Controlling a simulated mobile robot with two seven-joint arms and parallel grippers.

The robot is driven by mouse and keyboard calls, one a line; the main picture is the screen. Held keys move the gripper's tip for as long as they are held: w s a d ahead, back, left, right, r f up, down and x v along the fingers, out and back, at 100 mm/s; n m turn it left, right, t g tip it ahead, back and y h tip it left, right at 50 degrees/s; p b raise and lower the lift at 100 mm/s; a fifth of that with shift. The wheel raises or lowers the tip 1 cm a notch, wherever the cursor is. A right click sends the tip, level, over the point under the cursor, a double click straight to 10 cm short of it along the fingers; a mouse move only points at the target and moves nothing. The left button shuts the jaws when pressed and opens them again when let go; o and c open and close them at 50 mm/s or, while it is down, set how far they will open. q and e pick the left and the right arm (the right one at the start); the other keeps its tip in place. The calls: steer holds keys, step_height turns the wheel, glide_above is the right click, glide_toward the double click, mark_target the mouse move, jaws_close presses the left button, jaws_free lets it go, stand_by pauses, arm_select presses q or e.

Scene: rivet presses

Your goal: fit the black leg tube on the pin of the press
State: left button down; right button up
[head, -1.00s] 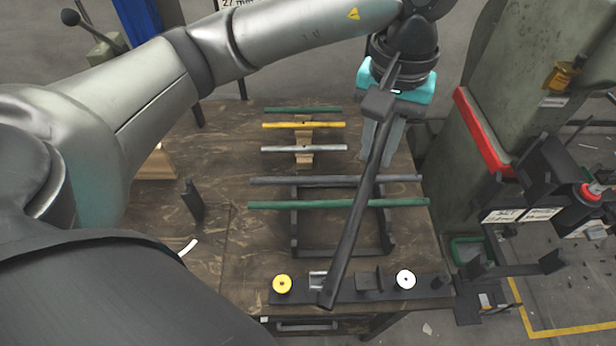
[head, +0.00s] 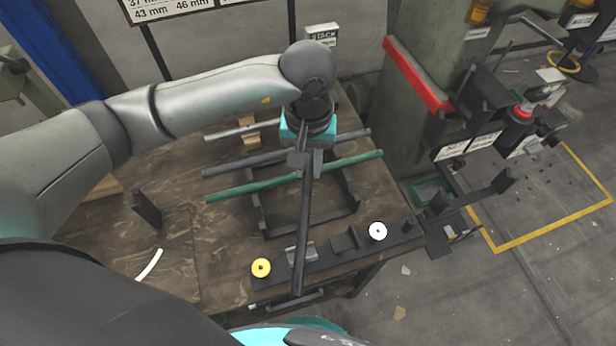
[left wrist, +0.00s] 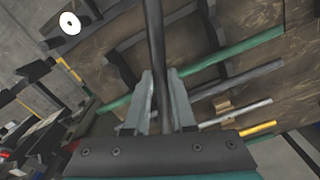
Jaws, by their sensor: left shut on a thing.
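The black leg tube (head: 302,231) is held in my left gripper (head: 303,160), above the wooden table. In the head view it runs from the gripper toward the table's front edge, its near end over the black strip. The left wrist view shows the tube (left wrist: 156,40) between the two fingers of the same gripper (left wrist: 160,100). The press (head: 425,70) stands at the right, with a red bar on its edge and black tooling (head: 478,125) on its side. I cannot make out its pin clearly. My right gripper is not in view.
A green tube (head: 240,188) and a grey tube (head: 225,168) lie across a black rack (head: 262,212). The black strip at the front edge carries a yellow disc (head: 261,267) and a white disc (head: 377,231). Open floor (head: 480,290) lies right of the table.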

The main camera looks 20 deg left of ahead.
mark_target(308, 181)
arm_select(q)
step_height(308, 181, down, 5)
steer(key=shift+r, duration=0.2)
steer(key=shift+f+b, duration=0.25)
steer(key=shift+b, duration=0.25)
steer(key=c, duration=1.2)
jaws_free()
steer(key=o, duration=0.4)
steer(key=shift+o, duration=0.2)
